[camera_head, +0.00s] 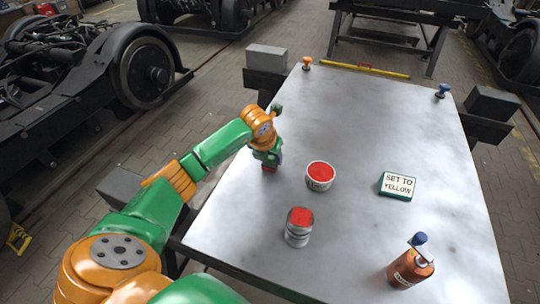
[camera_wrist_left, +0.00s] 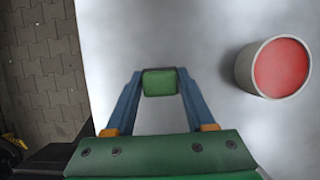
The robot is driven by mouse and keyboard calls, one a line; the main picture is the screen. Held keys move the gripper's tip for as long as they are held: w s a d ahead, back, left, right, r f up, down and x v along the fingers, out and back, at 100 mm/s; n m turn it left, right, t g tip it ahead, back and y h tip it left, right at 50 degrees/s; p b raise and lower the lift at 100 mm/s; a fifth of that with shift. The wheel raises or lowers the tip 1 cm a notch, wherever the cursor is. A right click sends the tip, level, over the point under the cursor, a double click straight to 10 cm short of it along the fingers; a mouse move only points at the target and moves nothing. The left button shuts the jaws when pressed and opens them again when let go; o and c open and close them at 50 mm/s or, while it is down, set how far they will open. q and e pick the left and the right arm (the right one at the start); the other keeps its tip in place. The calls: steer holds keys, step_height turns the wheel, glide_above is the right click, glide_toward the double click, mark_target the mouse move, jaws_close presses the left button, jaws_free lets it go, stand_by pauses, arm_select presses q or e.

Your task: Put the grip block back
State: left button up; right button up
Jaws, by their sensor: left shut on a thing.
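My left gripper (camera_head: 268,161) reaches down over the left part of the metal table top (camera_head: 350,120). In the left wrist view the blue fingers (camera_wrist_left: 160,85) are shut on a small green block (camera_wrist_left: 160,83), the grip block. My right gripper is not in view.
A white tub with red top (camera_head: 320,177) stands right of the gripper. A can with red top (camera_head: 298,229), a sign reading "SET TO YELLOW" (camera_head: 397,185) and an orange bottle (camera_head: 408,270) stand nearer. Orange (camera_head: 306,63) and blue (camera_head: 442,91) knobs sit at the far corners.

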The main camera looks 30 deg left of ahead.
arm_select(q)
steer(key=shift+f, duration=0.15)
steer(key=o, duration=1.2)
steer(key=shift+r, duration=0.25)
steer(key=v, duration=1.2)
steer(key=shift+a, duration=0.1)
steer(key=shift+f, duration=0.1)
